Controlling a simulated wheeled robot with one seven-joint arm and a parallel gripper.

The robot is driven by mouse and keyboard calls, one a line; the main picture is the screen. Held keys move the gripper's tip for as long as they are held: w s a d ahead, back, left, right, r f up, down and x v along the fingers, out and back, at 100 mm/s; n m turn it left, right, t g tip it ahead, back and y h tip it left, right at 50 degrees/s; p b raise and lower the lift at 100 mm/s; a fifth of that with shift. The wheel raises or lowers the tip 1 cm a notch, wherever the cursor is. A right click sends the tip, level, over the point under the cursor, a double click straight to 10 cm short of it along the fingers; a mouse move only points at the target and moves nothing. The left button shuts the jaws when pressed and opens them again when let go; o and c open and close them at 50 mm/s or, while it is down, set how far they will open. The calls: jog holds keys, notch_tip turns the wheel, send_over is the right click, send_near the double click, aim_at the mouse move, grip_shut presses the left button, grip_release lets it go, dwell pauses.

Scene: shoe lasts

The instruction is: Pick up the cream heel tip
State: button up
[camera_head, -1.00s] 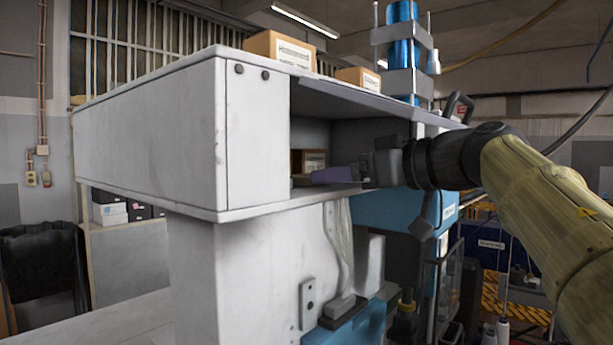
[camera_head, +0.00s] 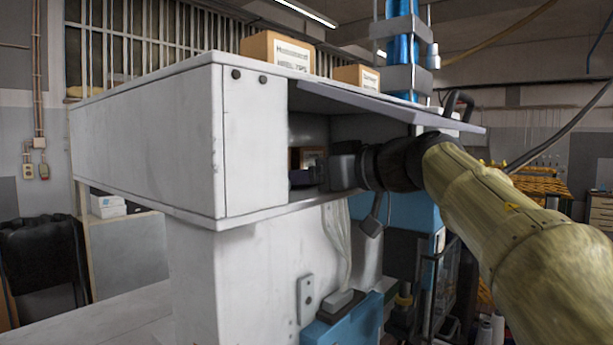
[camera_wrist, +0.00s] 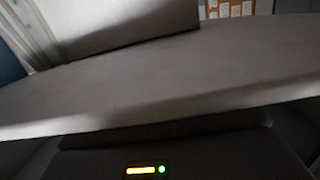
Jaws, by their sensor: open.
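I cannot make out the cream heel tip in either view. In the head view my gripper (camera_head: 306,178) reaches from the right into the open compartment (camera_head: 308,130) of the white cabinet. Its fingers are small and dark here, and I see nothing held between them. In the wrist view a pale shelf-like surface (camera_wrist: 200,75) crosses the picture. A dark housing with a yellow and a green light fills the bottom, and my fingertips do not show there.
A raised lilac-grey flap (camera_head: 400,105) hangs above my arm. A small brown box (camera_head: 309,157) stands inside the compartment. Labelled cardboard boxes (camera_head: 277,52) sit on the cabinet top. A blue machine (camera_head: 402,222) stands close below my wrist.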

jog(key=shift+s, duration=0.2)
jog(key=shift+w, duration=0.1)
jog(key=shift+d, duration=0.1)
jog(key=shift+c, duration=1.3)
jog(key=c, duration=0.8)
jog(key=shift+r, duration=0.15)
jog(key=shift+r, duration=0.2)
jog(key=f+b+v, duration=0.1)
jog(key=v, duration=0.5)
jog(key=b+v, duration=0.1)
jog(key=v, duration=0.5)
jog(key=f+b+v, duration=0.1)
jog(key=b+v, duration=0.1)
jog(key=v, duration=0.3)
jog(key=shift+s+d+f, duration=0.3)
jog(key=shift+s+d, duration=0.05)
jog(key=shift+d, duration=0.2)
